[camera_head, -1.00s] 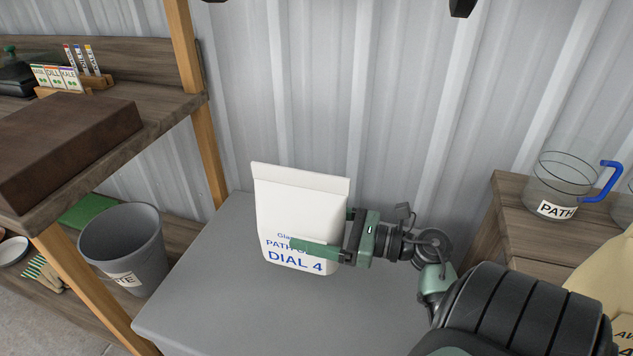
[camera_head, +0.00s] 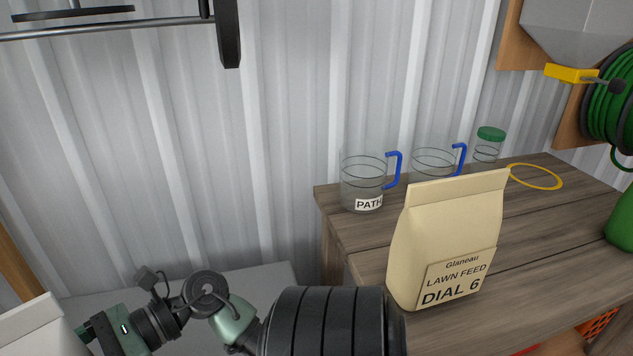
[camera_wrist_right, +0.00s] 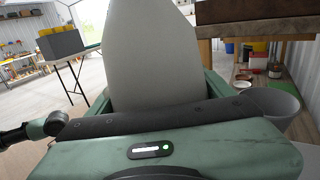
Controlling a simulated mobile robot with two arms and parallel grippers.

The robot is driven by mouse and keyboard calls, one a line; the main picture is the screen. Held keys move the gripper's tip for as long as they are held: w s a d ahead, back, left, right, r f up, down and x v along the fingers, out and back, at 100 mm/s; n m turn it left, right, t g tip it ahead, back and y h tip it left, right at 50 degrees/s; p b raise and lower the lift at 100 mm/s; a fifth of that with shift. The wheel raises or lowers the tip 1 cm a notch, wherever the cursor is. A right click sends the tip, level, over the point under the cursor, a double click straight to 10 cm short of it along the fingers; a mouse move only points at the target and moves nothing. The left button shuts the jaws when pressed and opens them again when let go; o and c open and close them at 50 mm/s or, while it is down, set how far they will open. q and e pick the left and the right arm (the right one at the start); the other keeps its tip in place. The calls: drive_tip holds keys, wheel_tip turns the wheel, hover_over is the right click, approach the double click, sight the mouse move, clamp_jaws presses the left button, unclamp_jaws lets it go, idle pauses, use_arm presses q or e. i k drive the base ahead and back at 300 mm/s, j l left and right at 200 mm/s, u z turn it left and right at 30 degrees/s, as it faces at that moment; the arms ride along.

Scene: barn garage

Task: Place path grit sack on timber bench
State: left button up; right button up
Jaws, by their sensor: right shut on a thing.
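The white path grit sack (camera_head: 38,326) is at the lower left corner of the head view, mostly cut off. It fills the middle of the right wrist view (camera_wrist_right: 155,55), upright between the fingers. My right gripper (camera_head: 84,338) is shut on it; its fingers also show either side of the sack in the wrist view (camera_wrist_right: 160,88). I cannot tell whether the sack's base touches the grey surface (camera_head: 262,283) below. The timber bench (camera_head: 360,235) stands to the right, with dark brown planks. My left gripper is not in view.
On the bench stand a tan lawn feed sack (camera_head: 448,235) near the front, a jug labelled PATH (camera_head: 362,180), a second jug (camera_head: 433,160), a green-lidded jar (camera_head: 488,148) and a yellow ring (camera_head: 535,177). Bare planks show between the sack and jugs, and towards the right.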

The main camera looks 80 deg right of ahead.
sight(537, 235)
drive_tip(key=j+u, duration=0.15)
drive_tip(key=u, duration=0.3)
drive_tip(key=k+j+u, duration=0.1)
drive_tip(key=u, duration=0.35)
drive_tip(key=j+u, duration=0.3)
drive_tip(key=u, duration=0.15)
drive_tip(key=j+u, duration=0.15)
drive_tip(key=u, duration=0.3)
drive_tip(key=j+u, duration=0.2)
drive_tip(key=u, duration=0.3)
drive_tip(key=j+u, duration=0.15)
drive_tip(key=u, duration=0.3)
drive_tip(key=k+j+u, duration=0.1)
drive_tip(key=j, duration=0.45)
drive_tip(key=z, duration=0.7)
drive_tip(key=j+z, duration=0.15)
drive_tip(key=z, duration=0.6)
drive_tip(key=k+z, duration=0.1)
drive_tip(key=z, duration=1.3)
drive_tip(key=k+z, duration=0.1)
drive_tip(key=z, duration=2.05)
drive_tip(key=l+z, duration=0.15)
drive_tip(key=z, duration=0.55)
drive_tip(key=k+l, duration=0.05)
